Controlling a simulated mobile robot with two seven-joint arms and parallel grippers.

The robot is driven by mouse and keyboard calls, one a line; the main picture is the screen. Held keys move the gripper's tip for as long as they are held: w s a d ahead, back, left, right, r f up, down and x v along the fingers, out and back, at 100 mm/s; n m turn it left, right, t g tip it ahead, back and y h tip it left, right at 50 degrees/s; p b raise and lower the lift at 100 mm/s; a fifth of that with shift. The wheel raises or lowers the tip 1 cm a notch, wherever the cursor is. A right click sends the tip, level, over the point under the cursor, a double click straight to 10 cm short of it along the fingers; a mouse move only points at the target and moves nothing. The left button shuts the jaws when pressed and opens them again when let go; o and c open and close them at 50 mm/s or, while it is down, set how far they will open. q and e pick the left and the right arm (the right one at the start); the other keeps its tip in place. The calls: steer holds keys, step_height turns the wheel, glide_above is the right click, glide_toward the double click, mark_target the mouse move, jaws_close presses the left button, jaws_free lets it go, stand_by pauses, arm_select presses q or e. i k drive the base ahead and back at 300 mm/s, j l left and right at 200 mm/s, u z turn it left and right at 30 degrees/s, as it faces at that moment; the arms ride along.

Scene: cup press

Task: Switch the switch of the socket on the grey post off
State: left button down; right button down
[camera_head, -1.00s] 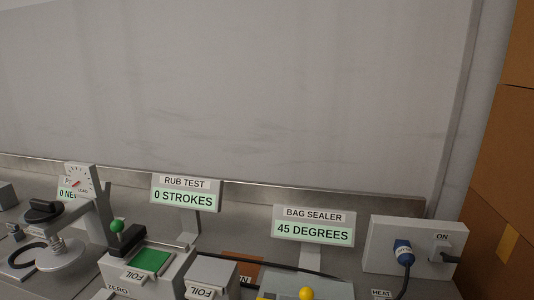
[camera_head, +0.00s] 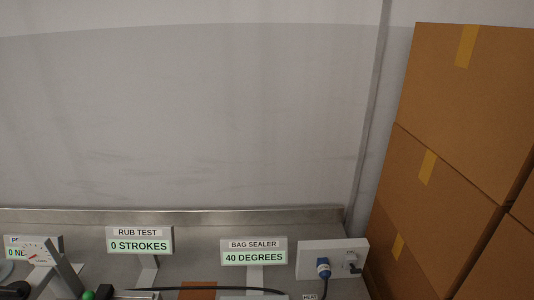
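A pale grey socket box (camera_head: 309,259) stands at the right end of the bench. The small label above the switch is too small to read now. I cannot make out a separate grey post below the box. Neither of my grippers is in view.
The bag sealer display (camera_head: 254,251) reads 40 degrees. The rub test display (camera_head: 139,240) reads 0 strokes. Stacked cardboard boxes (camera_head: 456,110) rise right of the socket box. A black cable (camera_head: 210,289) crosses the bench's front.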

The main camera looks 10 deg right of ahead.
mark_target(355, 271)
steer(key=z, duration=1.1)
steer(key=k+l+u, duration=0.15)
steer(key=l+u, duration=0.1)
steer(key=l, duration=0.25)
steer(key=i+j+z, duration=0.25)
steer(key=z, duration=0.2)
steer(key=i+j+z, duration=0.25)
steer(key=z, duration=0.15)
steer(key=i+j+z, duration=0.15)
steer(key=j+z, duration=0.3)
steer(key=i+j+z, duration=0.1)
steer(key=j+z, duration=0.35)
